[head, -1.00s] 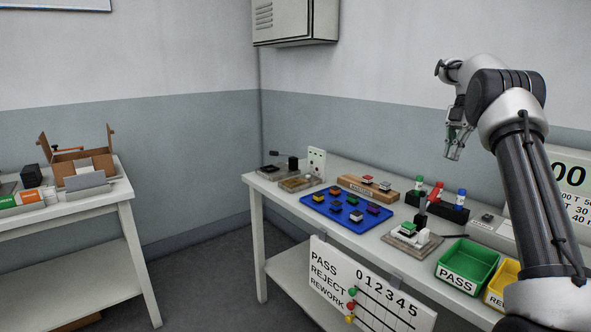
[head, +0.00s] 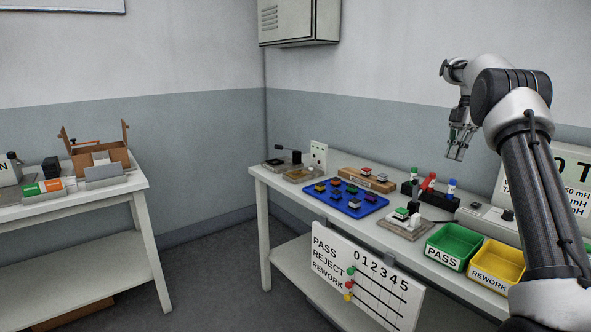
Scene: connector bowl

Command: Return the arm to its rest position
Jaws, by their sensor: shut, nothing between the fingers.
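My arm (head: 535,165) rises at the right of the head view and bends over at the top. My gripper (head: 456,152) hangs from it, pointing down, in the air in front of the grey wall. It is shut and empty, and it looks clear of the things on the right-hand bench (head: 273,180).
The bench carries a blue tray (head: 318,202) with several small parts, a wooden block, colored bottles, a test fixture (head: 405,222), a green PASS bin (head: 453,246) and a yellow REWORK bin (head: 497,266). A tally board (head: 365,277) hangs in front. Another table (head: 115,195) stands left, with floor between.

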